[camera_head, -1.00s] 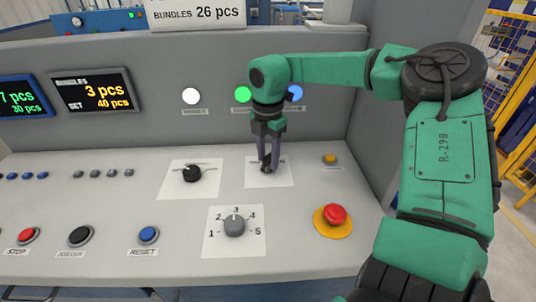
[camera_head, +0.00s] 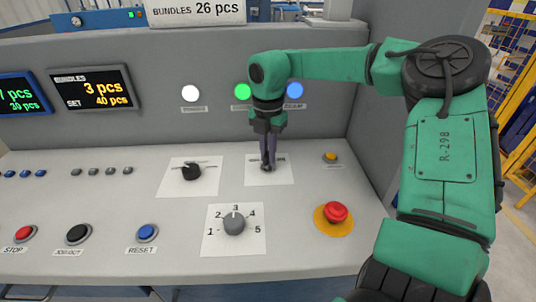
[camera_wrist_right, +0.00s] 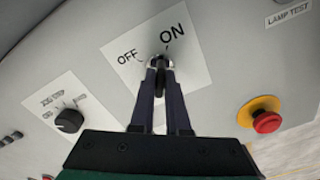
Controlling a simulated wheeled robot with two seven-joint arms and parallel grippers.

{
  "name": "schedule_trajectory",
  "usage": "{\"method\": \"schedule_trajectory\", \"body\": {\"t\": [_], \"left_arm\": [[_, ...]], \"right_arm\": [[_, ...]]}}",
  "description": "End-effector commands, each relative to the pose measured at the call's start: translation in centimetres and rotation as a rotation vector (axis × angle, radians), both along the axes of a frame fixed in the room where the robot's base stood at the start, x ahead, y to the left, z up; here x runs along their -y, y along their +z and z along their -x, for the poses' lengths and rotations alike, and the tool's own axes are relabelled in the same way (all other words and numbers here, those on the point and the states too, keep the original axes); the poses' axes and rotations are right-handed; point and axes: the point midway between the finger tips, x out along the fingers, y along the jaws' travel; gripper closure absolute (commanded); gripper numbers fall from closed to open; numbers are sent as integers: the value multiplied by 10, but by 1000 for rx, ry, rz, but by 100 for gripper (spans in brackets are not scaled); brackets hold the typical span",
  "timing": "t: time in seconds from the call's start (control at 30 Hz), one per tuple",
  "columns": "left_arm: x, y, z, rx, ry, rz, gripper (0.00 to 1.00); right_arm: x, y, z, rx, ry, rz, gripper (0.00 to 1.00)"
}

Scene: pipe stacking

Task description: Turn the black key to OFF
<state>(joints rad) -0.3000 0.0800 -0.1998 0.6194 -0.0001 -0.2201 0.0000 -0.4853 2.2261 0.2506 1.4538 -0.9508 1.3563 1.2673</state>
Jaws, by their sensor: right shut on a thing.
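My right gripper (camera_head: 267,166) reaches down to the white plate (camera_head: 284,179) with the key switch on the sloped panel. In the right wrist view its fingers (camera_wrist_right: 160,72) are shut on the black key (camera_wrist_right: 160,84). The key stands in a round metal lock on the plate (camera_wrist_right: 196,75). The plate reads OFF at left and ON above and slightly right of the lock. The fingers hide much of the key, so its exact pointing is hard to tell. My left gripper is not in view.
A black selector knob (camera_head: 191,173) sits left of the key plate. A grey numbered dial (camera_head: 234,223) is in front, and a red emergency button (camera_head: 336,212) is at front right. A small yellow button (camera_head: 330,157) is to the right. The panel's upright back wall stands close behind.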

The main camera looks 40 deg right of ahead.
Motion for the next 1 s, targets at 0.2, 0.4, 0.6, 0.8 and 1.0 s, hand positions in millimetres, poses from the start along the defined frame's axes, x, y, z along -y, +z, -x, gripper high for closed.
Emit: {"method": "schedule_trajectory", "body": {"t": [0.2,0.4,0.6,0.8,1.0], "left_arm": [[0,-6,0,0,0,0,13],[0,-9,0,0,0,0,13],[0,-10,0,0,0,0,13],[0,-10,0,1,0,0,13],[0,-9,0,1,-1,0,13]], "right_arm": [[0,0,-1,3,196,1,100],[0,0,-1,2,387,0,100],[0,1,-1,2,577,1,100],[0,1,-1,2,767,1,100],[0,1,-1,2,955,1,100]]}}
